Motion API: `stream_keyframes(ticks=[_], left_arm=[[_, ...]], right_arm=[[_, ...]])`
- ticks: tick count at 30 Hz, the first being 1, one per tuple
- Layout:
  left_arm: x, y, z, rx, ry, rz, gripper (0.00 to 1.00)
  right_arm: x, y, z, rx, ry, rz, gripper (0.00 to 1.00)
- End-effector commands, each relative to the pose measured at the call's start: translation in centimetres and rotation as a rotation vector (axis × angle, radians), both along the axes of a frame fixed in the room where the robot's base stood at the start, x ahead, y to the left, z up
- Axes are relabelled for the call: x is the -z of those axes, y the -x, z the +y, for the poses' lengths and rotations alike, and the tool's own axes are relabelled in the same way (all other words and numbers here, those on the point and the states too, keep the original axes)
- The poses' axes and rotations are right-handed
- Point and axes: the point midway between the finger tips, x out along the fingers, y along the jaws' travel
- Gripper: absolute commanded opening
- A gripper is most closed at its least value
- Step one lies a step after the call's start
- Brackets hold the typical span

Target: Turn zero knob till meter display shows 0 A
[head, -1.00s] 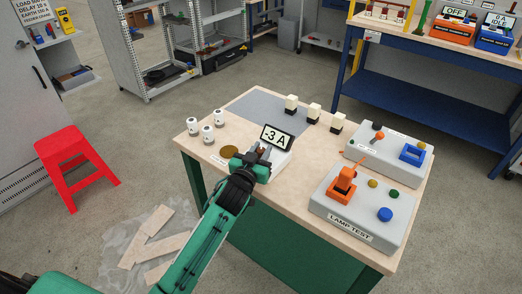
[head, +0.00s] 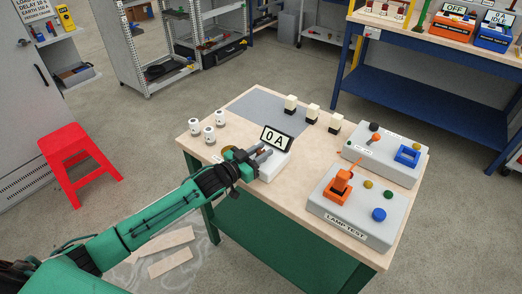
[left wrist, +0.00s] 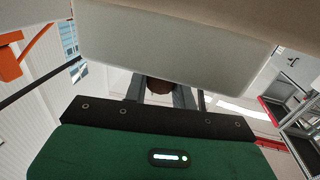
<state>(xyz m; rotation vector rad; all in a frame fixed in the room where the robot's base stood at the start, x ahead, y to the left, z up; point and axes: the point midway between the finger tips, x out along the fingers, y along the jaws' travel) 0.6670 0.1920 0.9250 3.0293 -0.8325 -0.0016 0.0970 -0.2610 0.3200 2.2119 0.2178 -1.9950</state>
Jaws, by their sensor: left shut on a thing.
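The meter is a small pale box (head: 274,168) on the near-middle of the wooden table, with a tilted display (head: 276,138) that reads 0 A. My left gripper (head: 262,155) is at the meter, just in front of the display. It is shut on the dark reddish-brown zero knob (left wrist: 160,86), which shows between the fingers in the left wrist view, close beside the meter's pale body (left wrist: 180,45). In the head view the knob is hidden by the gripper. My right gripper is not in view.
A grey lamp test box (head: 357,210) with an orange lever stands to the right, another control box (head: 385,155) behind it. Several white cylinders (head: 208,132) stand left of the meter, and black-and-white blocks (head: 312,113) behind. A red stool (head: 75,155) is on the floor.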

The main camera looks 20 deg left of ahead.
Motion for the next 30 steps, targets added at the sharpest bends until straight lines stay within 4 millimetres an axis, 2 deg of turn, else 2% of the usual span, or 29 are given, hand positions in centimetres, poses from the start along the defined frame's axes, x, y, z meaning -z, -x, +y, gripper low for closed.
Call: stream_keyframes(ticks=[21, 22, 24, 30], left_arm=[[-0.07, -0.04, 0.0, 0.06, 0.0, -0.002, 0.04], [-0.07, -0.04, 0.0, 0.06, 0.0, -0.002, 0.32], [-0.07, -0.04, -0.01, 0.06, 0.0, -0.002, 0.46], [-0.05, -0.03, -0.03, 0.06, 0.001, -0.001, 0.47]], right_arm=[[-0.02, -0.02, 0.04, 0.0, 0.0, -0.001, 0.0], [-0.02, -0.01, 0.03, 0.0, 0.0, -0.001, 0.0], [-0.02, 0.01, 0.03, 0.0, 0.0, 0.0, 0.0], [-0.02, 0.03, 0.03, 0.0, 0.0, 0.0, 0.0]])
